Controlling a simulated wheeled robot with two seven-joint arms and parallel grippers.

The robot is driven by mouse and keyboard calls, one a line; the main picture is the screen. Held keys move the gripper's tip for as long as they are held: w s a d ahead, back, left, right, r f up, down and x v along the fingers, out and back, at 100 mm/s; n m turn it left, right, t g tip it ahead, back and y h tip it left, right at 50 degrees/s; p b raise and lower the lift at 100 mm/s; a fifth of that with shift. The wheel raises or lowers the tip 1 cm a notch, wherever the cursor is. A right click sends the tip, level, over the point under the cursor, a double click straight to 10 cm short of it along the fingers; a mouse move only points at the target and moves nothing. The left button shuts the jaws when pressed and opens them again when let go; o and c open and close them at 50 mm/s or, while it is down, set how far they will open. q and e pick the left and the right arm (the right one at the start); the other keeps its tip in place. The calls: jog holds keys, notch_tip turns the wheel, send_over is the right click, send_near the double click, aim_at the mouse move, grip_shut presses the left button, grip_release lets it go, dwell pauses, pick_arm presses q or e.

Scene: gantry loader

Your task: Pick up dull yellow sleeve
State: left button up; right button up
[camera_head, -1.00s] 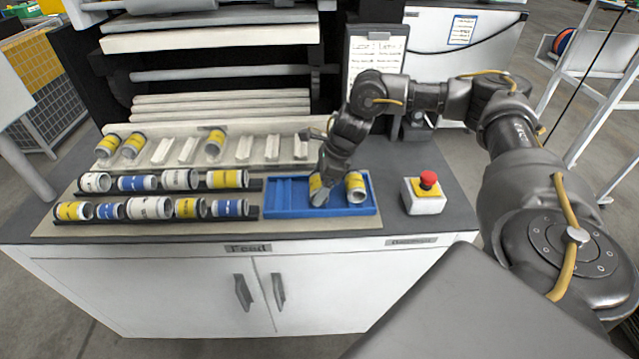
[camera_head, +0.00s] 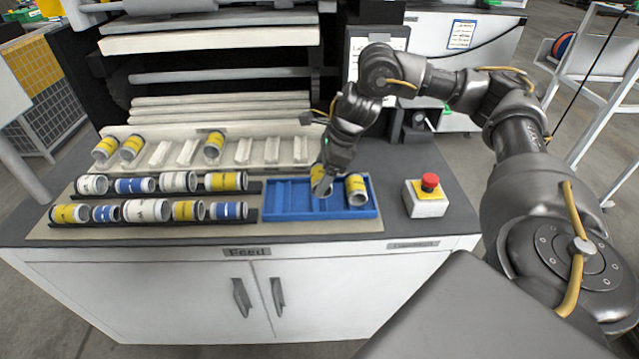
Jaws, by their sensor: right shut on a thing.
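A dull yellow sleeve (camera_head: 318,173) with a grey rim is at the middle of the blue tray (camera_head: 285,212). My right gripper (camera_head: 321,184) is shut on this sleeve from above; the fingers hide part of it. I cannot tell whether the sleeve is clear of the tray floor. A second yellow sleeve (camera_head: 356,189) stands tilted in the tray's right compartment, apart from the gripper. My left gripper is not in view.
Two dark racks (camera_head: 255,187) of yellow, blue and white sleeves lie left of the tray. Behind is a pale slotted fixture (camera_head: 228,150) with several yellow sleeves. A red emergency button (camera_head: 430,181) stands right of the tray. The tray's left compartments are empty.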

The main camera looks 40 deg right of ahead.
jog(key=s+r, duration=0.1)
jog(key=s+a+r, duration=0.1)
jog(key=s+r, duration=0.1)
jog(key=r, duration=0.1)
jog(key=shift+s+a+b, duration=0.25)
jog(key=shift+a+b, duration=0.1)
jog(key=shift+a, duration=0.05)
jog(key=s+a+r, duration=0.3)
jog(key=s, duration=0.4)
jog(key=shift+a+r, duration=0.2)
jog(key=shift+a, duration=0.05)
